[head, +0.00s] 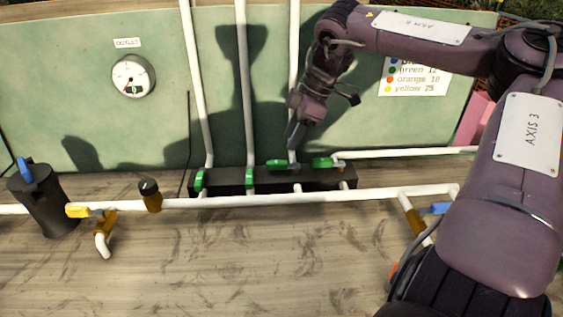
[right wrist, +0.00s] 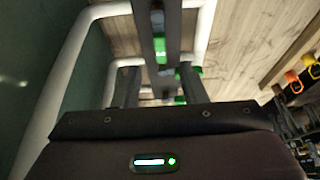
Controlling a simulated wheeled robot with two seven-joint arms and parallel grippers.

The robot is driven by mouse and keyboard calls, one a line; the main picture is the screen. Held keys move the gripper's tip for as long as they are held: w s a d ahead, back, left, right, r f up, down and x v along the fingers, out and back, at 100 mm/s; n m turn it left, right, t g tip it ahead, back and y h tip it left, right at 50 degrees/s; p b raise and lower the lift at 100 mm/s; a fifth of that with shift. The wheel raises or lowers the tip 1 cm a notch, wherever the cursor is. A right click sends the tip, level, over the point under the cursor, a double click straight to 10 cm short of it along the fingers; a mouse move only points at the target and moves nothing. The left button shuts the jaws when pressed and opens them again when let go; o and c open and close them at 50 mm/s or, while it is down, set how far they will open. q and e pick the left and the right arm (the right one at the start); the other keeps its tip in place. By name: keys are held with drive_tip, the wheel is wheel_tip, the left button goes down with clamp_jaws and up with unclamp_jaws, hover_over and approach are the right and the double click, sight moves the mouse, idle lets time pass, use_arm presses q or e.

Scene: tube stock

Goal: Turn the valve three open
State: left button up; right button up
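A black manifold block (head: 225,183) carries a row of green-handled valves. The first green handle (head: 200,179) and second green handle (head: 249,178) lie in line with their upright pipes. The third valve's green handle (head: 280,164) lies crosswise to its upright pipe. A fourth green handle (head: 321,162) also lies sideways. My right gripper (head: 294,140) points down just above the third handle, in front of its pipe. In the right wrist view its fingers (right wrist: 160,88) stand apart, with green parts visible beyond them; contact cannot be told. My left gripper is not in view.
A dial gauge (head: 133,77) labelled OUTLET hangs on the green panel (head: 60,75). A color chart (head: 412,76) is partly behind my right arm. The front tabletop is clear.

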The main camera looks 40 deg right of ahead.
sight(279, 161)
drive_tip(key=x, duration=0.7)
drive_tip(key=shift+a+f+p, duration=0.1)
drive_tip(key=shift+f+p, duration=0.05)
drive_tip(key=shift+p, duration=0.15)
clamp_jaws()
